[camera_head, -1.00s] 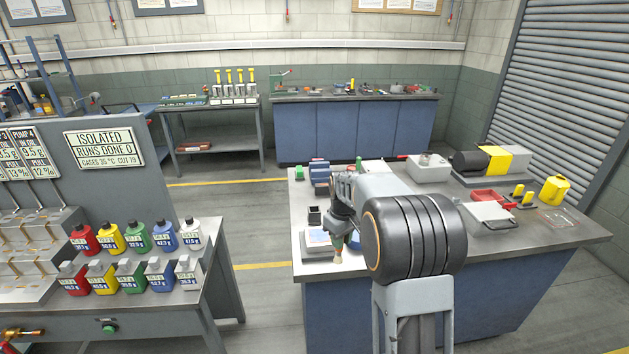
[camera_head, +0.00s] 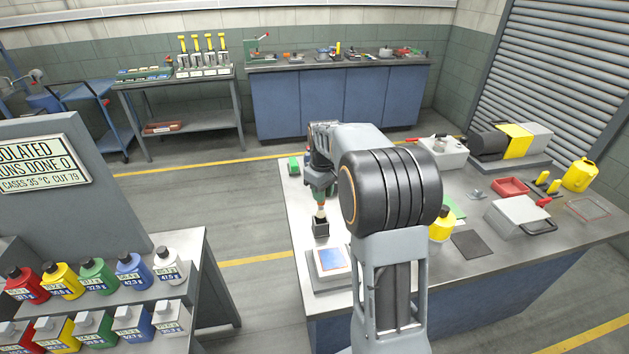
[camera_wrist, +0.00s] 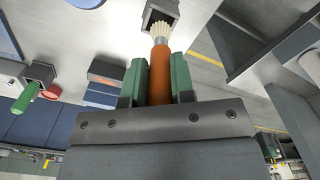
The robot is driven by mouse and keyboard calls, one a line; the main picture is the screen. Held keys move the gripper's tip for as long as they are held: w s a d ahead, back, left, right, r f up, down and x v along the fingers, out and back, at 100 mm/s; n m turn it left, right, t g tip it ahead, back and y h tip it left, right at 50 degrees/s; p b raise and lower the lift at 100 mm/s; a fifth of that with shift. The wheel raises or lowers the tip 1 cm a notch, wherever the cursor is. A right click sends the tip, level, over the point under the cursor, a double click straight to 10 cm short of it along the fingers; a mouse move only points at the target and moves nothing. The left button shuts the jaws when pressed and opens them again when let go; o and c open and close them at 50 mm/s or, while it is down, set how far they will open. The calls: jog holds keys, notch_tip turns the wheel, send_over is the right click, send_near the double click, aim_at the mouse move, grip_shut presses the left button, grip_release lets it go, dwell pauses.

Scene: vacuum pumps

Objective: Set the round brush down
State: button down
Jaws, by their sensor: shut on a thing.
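My gripper (camera_head: 319,193) is shut on the round brush (camera_head: 320,211), which points bristles down. In the wrist view, its orange handle (camera_wrist: 160,75) sits between my green jaw pads (camera_wrist: 160,84), with a metal ferrule and pale bristles (camera_wrist: 161,31) beyond. A dark square open-topped holder (camera_head: 320,229) stands on the bench right below the brush. In the wrist view the bristles overlap the opening of this holder (camera_wrist: 150,14). I cannot tell whether the tips are inside it or just above.
A scale with a blue display (camera_head: 331,260) stands close in front of the holder. A green item (camera_head: 294,164) lies behind it. In the wrist view another dark holder has a green-handled thing (camera_wrist: 26,98). My arm hides part of the bench (camera_head: 470,262). Bottles (camera_head: 98,277) stand on the left rack.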

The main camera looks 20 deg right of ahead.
aim_at(322, 209)
jog(key=shift+w, duration=0.2)
jog(key=shift+s+r, duration=0.1)
jog(key=shift+f, duration=0.35)
jog(key=shift+f+b, duration=2.05)
jog(key=shift+f, duration=0.9)
jog(key=shift+f, duration=0.25)
jog(key=c, duration=0.9)
grip_release()
